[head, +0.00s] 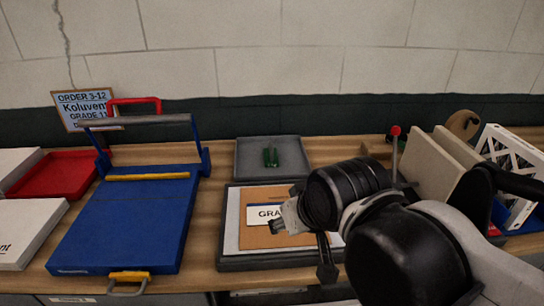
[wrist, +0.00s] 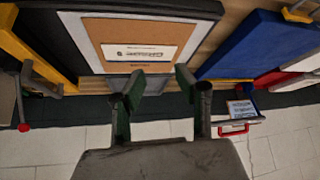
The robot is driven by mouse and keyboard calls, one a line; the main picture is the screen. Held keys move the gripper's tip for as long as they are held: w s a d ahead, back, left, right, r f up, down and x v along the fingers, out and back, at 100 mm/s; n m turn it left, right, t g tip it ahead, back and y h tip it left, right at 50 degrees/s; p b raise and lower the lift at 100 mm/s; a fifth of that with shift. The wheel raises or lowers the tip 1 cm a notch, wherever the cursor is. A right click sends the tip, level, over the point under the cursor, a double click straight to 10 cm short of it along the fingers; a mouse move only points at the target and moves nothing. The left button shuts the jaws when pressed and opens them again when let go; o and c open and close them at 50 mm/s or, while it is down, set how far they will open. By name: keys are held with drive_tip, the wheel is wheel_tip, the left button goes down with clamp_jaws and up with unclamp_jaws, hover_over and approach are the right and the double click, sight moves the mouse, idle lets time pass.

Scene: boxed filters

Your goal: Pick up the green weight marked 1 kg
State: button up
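A small dark green object (head: 271,157), which looks like the weight, stands in a shallow grey tray (head: 240,165) at the back middle of the bench in the head view. Its 1 kg marking cannot be read. My gripper (head: 303,247) is over the right part of the framed board in front of that tray, apart from the green object. In the wrist view my gripper (wrist: 160,80) has its two green-padded fingers spread, with nothing held between them. I cannot make out the weight in the wrist view; the tray shows partly behind the fingers.
A framed board with a brown envelope (head: 262,236) lies in front of the tray. A blue press-like board (head: 125,225) with a raised bar stands left. A red tray (head: 62,175) is farther left. Upright panels (head: 432,172) and a red-knobbed lever (head: 395,145) stand right.

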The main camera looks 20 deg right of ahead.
idle(0.4)
drive_tip(key=o, duration=1.7)
drive_tip(key=shift+o, duration=0.2)
